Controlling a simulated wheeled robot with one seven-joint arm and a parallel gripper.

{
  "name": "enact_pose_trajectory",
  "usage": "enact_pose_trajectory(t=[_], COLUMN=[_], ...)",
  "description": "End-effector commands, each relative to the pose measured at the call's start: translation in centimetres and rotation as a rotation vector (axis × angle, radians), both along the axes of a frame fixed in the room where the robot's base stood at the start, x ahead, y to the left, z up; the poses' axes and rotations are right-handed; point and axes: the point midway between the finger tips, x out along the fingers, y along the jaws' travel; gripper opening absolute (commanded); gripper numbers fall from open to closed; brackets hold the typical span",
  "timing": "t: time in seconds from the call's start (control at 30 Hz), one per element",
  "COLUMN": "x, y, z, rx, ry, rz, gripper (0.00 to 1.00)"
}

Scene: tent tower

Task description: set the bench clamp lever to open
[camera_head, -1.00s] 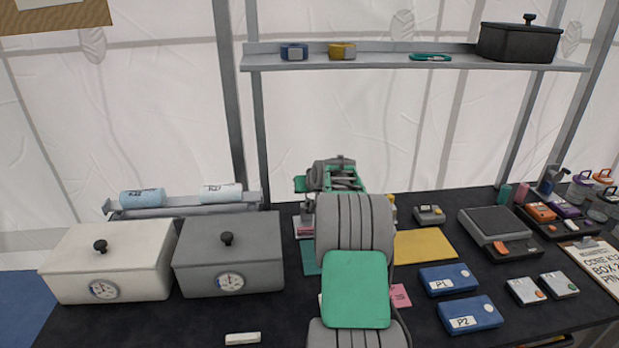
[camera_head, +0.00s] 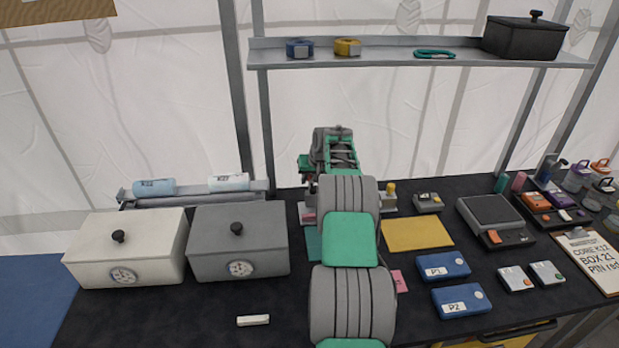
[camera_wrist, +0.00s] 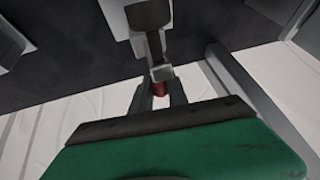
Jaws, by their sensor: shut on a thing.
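In the wrist view, my gripper (camera_wrist: 160,94) points at the bench clamp, with its two grey fingers close together. Between the fingertips is the red end of the clamp lever (camera_wrist: 160,88), and the gripper is shut on it. A light grey block and a dark bar of the clamp (camera_wrist: 150,15) show just beyond the fingers. In the head view, my arm reaches over the bench and my wrist covers the fingertips. The lever is hidden there, so its angle cannot be told.
A white box (camera_head: 125,250) and a grey box (camera_head: 238,243) stand left on the black bench (camera_head: 200,318). Right of my arm are a yellow mat (camera_head: 417,234), blue cases (camera_head: 442,265) and a scale (camera_head: 490,222). A shelf (camera_head: 390,57) spans the back above my wrist.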

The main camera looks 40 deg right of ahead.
Motion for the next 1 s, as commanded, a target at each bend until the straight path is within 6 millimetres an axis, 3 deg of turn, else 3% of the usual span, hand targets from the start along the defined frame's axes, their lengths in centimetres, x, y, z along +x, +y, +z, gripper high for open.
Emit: enact_pose_trajectory(t=[0.1, 0.13, 0.37, 0.67, 1.0], x=[-0.2, -0.2, 0.0, -0.2, -3.2], y=[-0.1, -0.1, 0.1, 0.0, 0.6], z=[-0.3, -0.3, -0.2, 0.2, 5.4], rx=[0.002, 0.002, 0.001, 0.000, -0.001], ry=[0.005, 0.005, 0.003, 0.000, -0.001], rz=[-0.003, -0.003, 0.000, 0.000, -0.001], gripper=[0.00, 0.21, 0.40, 0.41, 0.41])
